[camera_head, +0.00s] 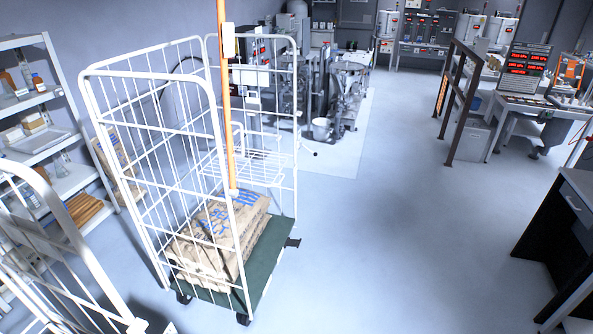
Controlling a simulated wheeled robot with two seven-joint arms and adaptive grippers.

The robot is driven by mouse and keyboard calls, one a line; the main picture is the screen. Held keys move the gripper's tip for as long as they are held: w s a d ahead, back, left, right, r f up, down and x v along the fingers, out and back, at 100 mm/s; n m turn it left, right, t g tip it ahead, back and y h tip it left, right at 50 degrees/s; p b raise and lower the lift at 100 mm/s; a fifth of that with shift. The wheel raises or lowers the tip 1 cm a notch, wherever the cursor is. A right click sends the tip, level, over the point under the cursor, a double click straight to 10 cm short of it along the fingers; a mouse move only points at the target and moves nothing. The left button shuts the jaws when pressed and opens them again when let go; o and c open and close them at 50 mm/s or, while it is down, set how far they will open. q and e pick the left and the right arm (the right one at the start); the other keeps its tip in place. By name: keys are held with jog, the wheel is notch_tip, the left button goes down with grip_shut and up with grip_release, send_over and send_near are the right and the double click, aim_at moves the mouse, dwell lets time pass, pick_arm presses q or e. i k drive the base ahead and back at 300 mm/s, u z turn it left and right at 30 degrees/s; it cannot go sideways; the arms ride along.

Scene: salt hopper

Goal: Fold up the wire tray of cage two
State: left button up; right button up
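A white wire roll cage (186,136) stands at left centre on a green base (268,262). Paper sacks (215,240) with blue print are stacked on the base. A white wire tray (250,172) sticks out roughly level inside the cage, above the sacks. I cannot read a number on the cage, so I cannot tell if it is cage two. Neither of my grippers is in view.
Part of a second white cage (85,245) is at the lower left, by shelves (45,140). An orange upright pole (226,100) crosses the cage. A dark desk (560,235) is at the lower right. The floor between is clear.

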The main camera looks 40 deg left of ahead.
aim_at(279, 173)
jog(key=u, duration=0.25)
jog(key=i, duration=1.85)
jog(key=u, duration=1.7)
jog(key=i, duration=1.2)
jog(key=u, duration=0.95)
